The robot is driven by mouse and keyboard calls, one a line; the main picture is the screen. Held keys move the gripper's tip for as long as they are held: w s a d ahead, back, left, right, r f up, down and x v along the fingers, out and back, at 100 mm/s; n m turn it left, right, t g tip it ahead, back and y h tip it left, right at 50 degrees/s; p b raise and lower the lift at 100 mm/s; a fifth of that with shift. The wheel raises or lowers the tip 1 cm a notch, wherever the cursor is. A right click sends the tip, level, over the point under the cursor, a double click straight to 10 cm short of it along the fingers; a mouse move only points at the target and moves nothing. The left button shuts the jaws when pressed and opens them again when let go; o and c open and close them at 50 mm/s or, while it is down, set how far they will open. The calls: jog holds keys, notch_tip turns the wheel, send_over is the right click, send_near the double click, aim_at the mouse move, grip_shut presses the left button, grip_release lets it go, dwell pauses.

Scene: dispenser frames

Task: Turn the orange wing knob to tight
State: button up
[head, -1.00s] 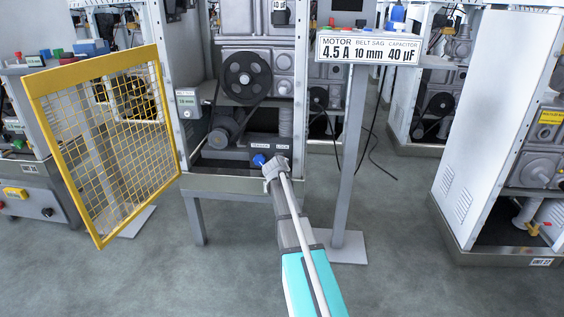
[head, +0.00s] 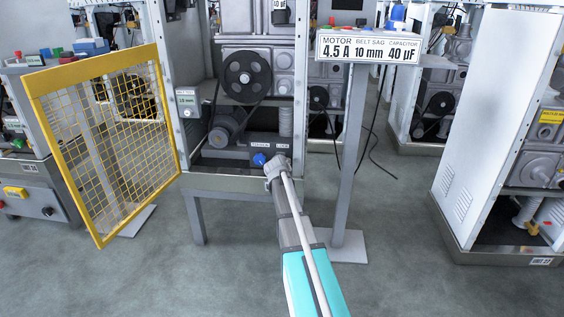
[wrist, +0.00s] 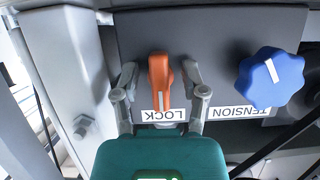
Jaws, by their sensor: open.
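The orange wing knob (wrist: 160,80) sits on a grey panel in the wrist view, above the upside-down LOCK label (wrist: 163,116). Its wing points nearly straight up and down in the picture, with a pale line along it. My gripper (wrist: 160,76) is open, with one finger on each side of the wing and visible gaps between fingers and knob. In the head view my gripper (head: 276,167) is at the front of the machine's lower bay and hides the orange knob.
A blue lobed knob (wrist: 270,77) by the TENSION label is close to the right finger. The open yellow mesh guard (head: 110,150) is at the left. A sign (head: 368,47) on a post (head: 350,160) stands right of my arm. A belt pulley (head: 247,76) is above.

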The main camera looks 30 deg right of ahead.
jog(key=shift+n, duration=0.3)
jog(key=n+g+h+b, duration=0.1)
jog(key=n+h, duration=0.1)
jog(key=n, duration=0.1)
jog(key=n+h+b, duration=0.1)
jog(key=n, duration=0.1)
jog(key=n+g+h+b, duration=0.1)
jog(key=n, duration=0.1)
jog(key=shift+f+h, duration=0.1)
jog(key=shift+h, duration=0.2)
jog(key=shift+s+a+r+n, duration=0.2)
jog(key=shift+n, duration=0.1)
jog(key=p+v, duration=0.3)
jog(key=v, duration=1)
jog(key=s+a+r+g+y+p, duration=0.1)
jog(key=s+r+p, duration=0.4)
jog(key=p, duration=0.5)
jog(key=s+a+r+g+y+p, duration=0.2)
jog(key=s+a+r+g+p, duration=0.2)
jog(key=s+a+r+p, duration=0.2)
jog(key=shift+a+r+p, duration=0.3)
jog(key=shift+r+p, duration=0.75)
jog(key=shift+p, duration=1.35)
jog(key=shift+w, duration=0.15)
